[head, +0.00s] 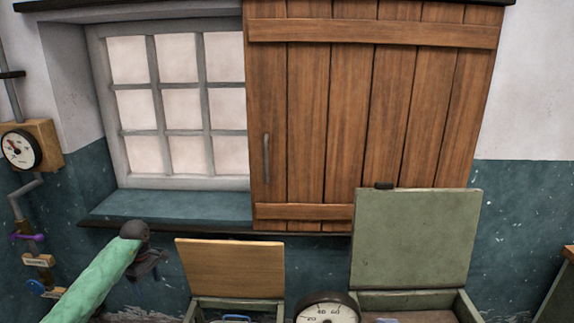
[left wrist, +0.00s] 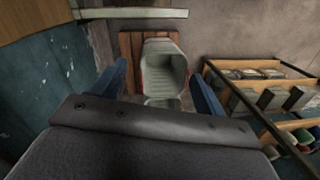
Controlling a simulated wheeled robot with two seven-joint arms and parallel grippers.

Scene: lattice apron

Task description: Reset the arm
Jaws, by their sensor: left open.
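My left arm, in a green sleeve, comes in from the lower left of the head view. My left gripper (head: 150,266) is dark and hangs in front of the teal wall, below the window sill. In the left wrist view the two blue fingers of the left gripper (left wrist: 162,84) stand wide apart with nothing between them. My right gripper is in neither view.
A wooden shutter (head: 345,110) covers part of the wall beside the window (head: 180,100). Two boxes with raised lids, one wooden (head: 232,268) and one green (head: 414,240), stand below. A shelf rack (left wrist: 260,95) and a grey-green hollow object (left wrist: 163,65) show in the wrist view.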

